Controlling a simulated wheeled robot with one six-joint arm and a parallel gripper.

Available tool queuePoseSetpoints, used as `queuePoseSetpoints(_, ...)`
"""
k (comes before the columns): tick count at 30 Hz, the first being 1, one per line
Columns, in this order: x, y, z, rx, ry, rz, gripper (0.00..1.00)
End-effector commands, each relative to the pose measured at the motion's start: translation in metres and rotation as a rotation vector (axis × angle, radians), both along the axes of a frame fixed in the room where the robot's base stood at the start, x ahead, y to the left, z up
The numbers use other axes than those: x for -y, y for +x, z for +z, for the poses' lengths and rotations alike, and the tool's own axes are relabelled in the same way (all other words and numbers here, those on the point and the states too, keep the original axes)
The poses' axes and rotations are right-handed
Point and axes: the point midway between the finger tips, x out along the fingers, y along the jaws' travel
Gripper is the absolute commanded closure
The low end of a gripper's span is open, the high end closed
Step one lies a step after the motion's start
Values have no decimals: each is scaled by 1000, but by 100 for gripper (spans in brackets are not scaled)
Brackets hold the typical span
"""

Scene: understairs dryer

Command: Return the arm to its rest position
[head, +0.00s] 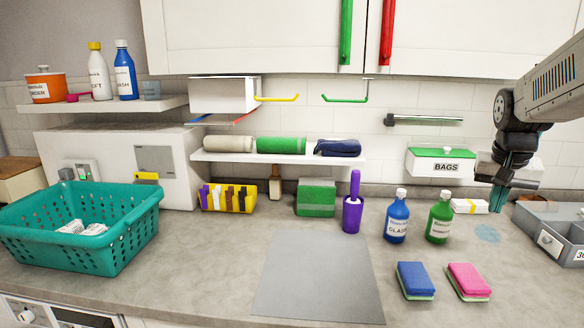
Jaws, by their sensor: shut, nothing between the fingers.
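My gripper (496,198) shows at the right in the head view. It points down from my arm, which reaches in from the right edge. Its fingers are shut with nothing between them. A small white pack with a yellow band (469,206) lies just left of the fingertips. A pale blue patch (487,234) is on the counter below the gripper.
A grey drawer unit (551,243) stands close right of the gripper. A blue bottle (397,217), a blue sponge (415,280) and a pink sponge (468,281) are nearby. A teal basket (75,228) is at the left. A grey mat (318,277) lies empty mid-counter. Cabinets (260,37) hang above.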

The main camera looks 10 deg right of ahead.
Motion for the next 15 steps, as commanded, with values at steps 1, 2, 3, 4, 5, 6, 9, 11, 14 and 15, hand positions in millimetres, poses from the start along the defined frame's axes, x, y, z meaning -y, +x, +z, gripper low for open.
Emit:
queuePoseSetpoints(1, -11, -7, -2, -13, 9, 19, 100)
queuePoseSetpoints(2, -17, -12, -4, -24, 16, 30, 100)
queuePoseSetpoints(3, -27, -19, -5, -36, 25, 49, 100)
queuePoseSetpoints(4, -35, -24, -7, -46, 31, 64, 100)
queuePoseSetpoints(5, -43, -29, -8, -57, 38, 79, 100)
queuePoseSetpoints(6, -55, -37, -10, -69, 46, 102, 100)
queuePoseSetpoints(9, -86, -59, -14, -101, 66, 168, 100)
queuePoseSetpoints(11, -108, -75, -16, -119, 79, 215, 100)
queuePoseSetpoints(14, -148, -108, -23, -150, 97, 313, 100)
queuePoseSetpoints(15, -165, -124, -26, -160, 104, 360, 100)
